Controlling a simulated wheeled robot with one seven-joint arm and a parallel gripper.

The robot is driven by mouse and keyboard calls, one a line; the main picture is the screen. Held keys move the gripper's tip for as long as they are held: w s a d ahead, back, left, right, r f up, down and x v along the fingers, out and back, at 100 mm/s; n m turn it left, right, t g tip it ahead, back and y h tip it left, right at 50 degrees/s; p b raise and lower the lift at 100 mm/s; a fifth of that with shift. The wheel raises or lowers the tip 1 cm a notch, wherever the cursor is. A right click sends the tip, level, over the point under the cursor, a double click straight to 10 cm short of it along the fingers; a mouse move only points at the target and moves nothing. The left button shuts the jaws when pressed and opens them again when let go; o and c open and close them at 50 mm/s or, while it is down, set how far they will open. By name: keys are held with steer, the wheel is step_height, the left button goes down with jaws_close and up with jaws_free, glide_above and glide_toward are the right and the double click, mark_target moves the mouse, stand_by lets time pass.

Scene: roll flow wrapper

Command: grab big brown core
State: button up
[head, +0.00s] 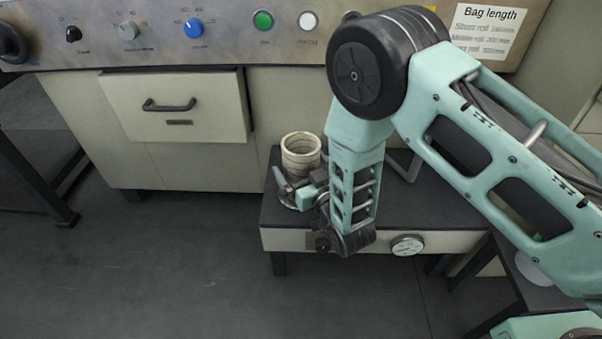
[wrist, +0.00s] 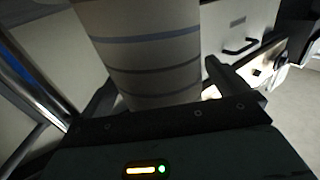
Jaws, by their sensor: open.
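A hollow upright cylinder (head: 301,150), pale beige with thin darker bands, stands on a small dark-topped table; it is the only core-like thing I make out. It fills the upper middle of the wrist view (wrist: 142,50), where its bands look bluish and brown. My gripper (head: 293,186) is low at the cylinder's near side. In the wrist view, the fingers of my gripper (wrist: 165,92) are open, one on each side of the cylinder. Whether either finger touches it I cannot tell. The cylinder's base is partly hidden by my gripper.
Another low dark table (head: 505,275) stands at right.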

steer(key=shift+w+a, duration=0.2)
steer(key=shift+w, duration=0.25)
steer(key=c, duration=1.1)
steer(key=shift+r, duration=0.1)
